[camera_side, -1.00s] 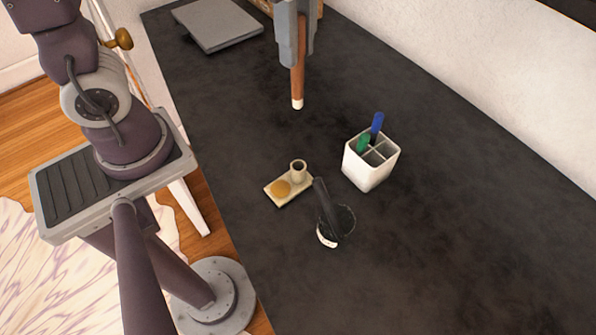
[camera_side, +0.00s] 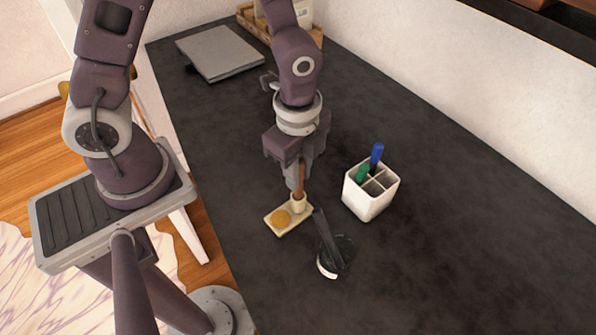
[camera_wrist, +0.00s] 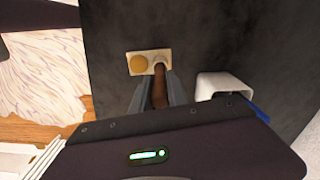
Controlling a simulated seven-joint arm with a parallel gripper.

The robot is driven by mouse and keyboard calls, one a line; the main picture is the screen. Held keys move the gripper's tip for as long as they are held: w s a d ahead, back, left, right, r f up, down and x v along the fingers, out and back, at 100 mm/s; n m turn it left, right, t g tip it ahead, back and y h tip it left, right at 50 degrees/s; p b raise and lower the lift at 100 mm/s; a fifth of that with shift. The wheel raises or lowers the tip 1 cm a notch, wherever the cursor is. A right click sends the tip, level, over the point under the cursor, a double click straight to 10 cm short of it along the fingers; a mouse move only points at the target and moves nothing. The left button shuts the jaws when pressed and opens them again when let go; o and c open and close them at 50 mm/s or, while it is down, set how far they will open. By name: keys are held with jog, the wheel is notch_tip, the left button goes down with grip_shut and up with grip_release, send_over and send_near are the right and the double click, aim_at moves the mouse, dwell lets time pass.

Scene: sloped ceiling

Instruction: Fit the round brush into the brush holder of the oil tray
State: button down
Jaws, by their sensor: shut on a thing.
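The round brush (camera_side: 299,181) has a brown wooden handle and stands about upright. My gripper (camera_side: 297,170) is shut on it, with a finger on each side in the wrist view (camera_wrist: 158,88). The oil tray (camera_side: 290,226) is a small cream rectangle with an amber round patch, also in the wrist view (camera_wrist: 149,54). Its brush holder (camera_side: 298,205) is a short round cup at one end. The brush's lower end meets the holder's mouth in the side view and its tip is hidden. I cannot tell how deep it sits.
A white divided cup (camera_side: 368,202) with a green and a blue pen stands right of the tray. A dark object with a pale curved edge (camera_side: 335,257) lies close in front of the tray. A grey flat slab (camera_side: 218,52) and a wooden box lie at the back.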

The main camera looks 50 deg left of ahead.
jog(key=shift+f, duration=0.1)
jog(key=shift+f, duration=0.1)
jog(key=c, duration=1.3)
grip_release()
notch_tip(320, 180, up, 12)
jog(key=shift+r, duration=0.1)
jog(key=s+a+r+n+t, duration=0.5)
jog(key=s+r+n, duration=0.5)
jog(key=n, duration=0.5)
jog(key=shift+a+t, duration=0.3)
jog(key=shift+a, duration=0.85)
